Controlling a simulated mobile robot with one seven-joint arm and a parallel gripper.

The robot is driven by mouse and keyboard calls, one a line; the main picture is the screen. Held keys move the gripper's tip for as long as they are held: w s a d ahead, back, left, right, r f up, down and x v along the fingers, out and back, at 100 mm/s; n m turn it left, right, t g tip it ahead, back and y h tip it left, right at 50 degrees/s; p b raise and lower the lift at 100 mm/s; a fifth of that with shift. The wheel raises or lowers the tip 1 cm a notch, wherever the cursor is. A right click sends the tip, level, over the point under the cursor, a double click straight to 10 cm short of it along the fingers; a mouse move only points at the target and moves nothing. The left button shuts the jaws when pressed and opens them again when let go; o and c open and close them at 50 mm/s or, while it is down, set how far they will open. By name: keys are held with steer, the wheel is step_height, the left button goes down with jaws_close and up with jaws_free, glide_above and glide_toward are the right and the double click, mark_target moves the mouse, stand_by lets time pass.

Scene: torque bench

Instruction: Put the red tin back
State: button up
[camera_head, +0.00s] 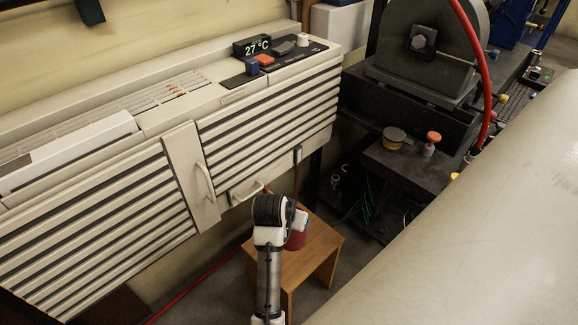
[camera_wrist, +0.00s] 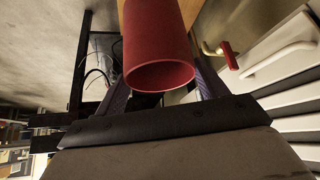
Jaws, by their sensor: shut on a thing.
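The red tin (camera_head: 296,241) shows in the head view just right of my wrist, over a small wooden stool (camera_head: 322,250). My arm hides part of it. In the wrist view the tin (camera_wrist: 157,40) is a plain red cylinder, its round end facing the camera. My gripper (camera_wrist: 160,88) is shut on the tin, with one dark finger on each side. In the head view my gripper (camera_head: 298,226) is mostly hidden by my wrist. I cannot tell whether the tin touches the stool.
A beige slatted cabinet (camera_head: 265,118) with handles fills the left, close to my arm. A large pale surface (camera_head: 480,230) fills the lower right.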

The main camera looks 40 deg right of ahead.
step_height(320, 180, down, 17)
steer(key=shift+r+p, duration=0.1)
steer(key=shift+p, duration=0.45)
steer(key=o, duration=1.7)
steer(key=shift+c, duration=0.2)
glide_toward(291, 250)
steer(key=f, duration=0.1)
steer(key=w+f, duration=0.1)
steer(key=w+d+f, duration=0.1)
steer(key=shift+f+b, duration=0.35)
